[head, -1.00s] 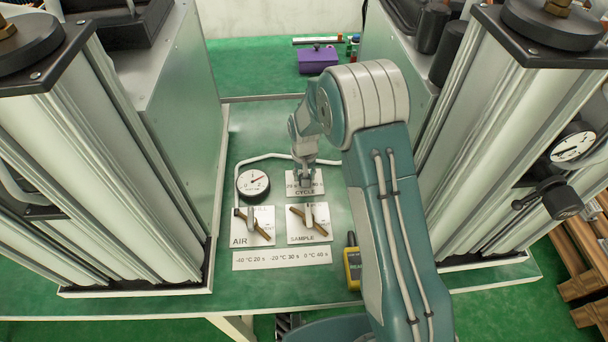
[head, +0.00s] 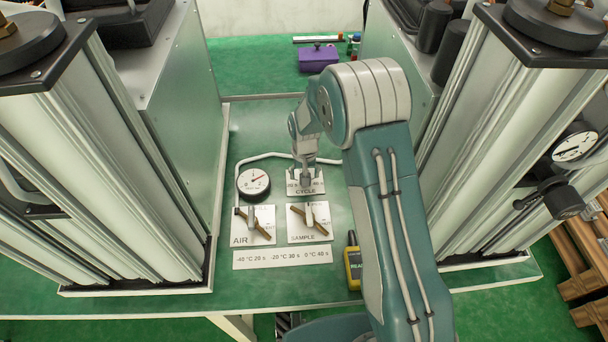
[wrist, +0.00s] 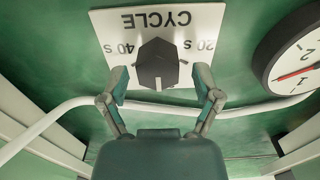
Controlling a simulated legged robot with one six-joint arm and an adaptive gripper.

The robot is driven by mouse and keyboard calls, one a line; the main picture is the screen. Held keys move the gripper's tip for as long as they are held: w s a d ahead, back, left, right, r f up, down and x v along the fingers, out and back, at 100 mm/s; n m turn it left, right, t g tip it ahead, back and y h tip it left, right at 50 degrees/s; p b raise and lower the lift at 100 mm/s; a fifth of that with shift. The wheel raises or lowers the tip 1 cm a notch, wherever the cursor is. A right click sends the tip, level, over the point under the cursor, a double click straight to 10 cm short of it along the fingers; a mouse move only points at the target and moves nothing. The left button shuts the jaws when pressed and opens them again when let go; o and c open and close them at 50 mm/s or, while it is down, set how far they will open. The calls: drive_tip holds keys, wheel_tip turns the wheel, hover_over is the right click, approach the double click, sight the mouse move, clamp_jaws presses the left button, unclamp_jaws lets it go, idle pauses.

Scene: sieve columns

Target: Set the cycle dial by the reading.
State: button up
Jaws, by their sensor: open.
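The cycle dial is a dark faceted knob (wrist: 158,64) on a white plate marked CYCLE (wrist: 190,20), with 20 s and 40 s marks, seen upside down in the wrist view. My gripper (wrist: 160,82) has its two fingers apart, one on each side of the knob's near part; I cannot tell whether they touch it. In the head view my gripper (head: 306,178) is over the CYCLE plate (head: 305,191) and hides the knob. A yellow handheld meter marked READ (head: 353,264) lies at the table's front; its value is not legible. A strip (head: 283,258) reads -40 °C 20 s, -20 °C 30 s, 0 °C 40 s.
A round gauge with a red needle (head: 253,183) stands left of the dial. The AIR valve (head: 253,225) and SAMPLE valve (head: 309,221) are in front, with brown handles. A white pipe (head: 262,156) runs behind. Tall metal columns (head: 110,170) flank the table.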

wheel_tip(320, 180, up, 12)
drive_tip(key=shift+f, duration=0.25)
drive_tip(key=shift+a, duration=0.1)
drive_tip(key=s+d+r+t, duration=0.1)
drive_tip(key=s+d+r, duration=0.2)
drive_tip(key=s+r, duration=0.4)
drive_tip(key=s+d+r+t, duration=0.2)
drive_tip(key=s+d+r, duration=0.25)
drive_tip(key=r, duration=0.55)
drive_tip(key=s+d+r+t, duration=0.1)
drive_tip(key=s, duration=0.7)
drive_tip(key=s+d+r+t, duration=0.1)
drive_tip(key=s+d+r, duration=0.1)
drive_tip(key=s, duration=0.7)
drive_tip(key=shift+d+t, duration=0.15)
drive_tip(key=shift+t, duration=0.15)
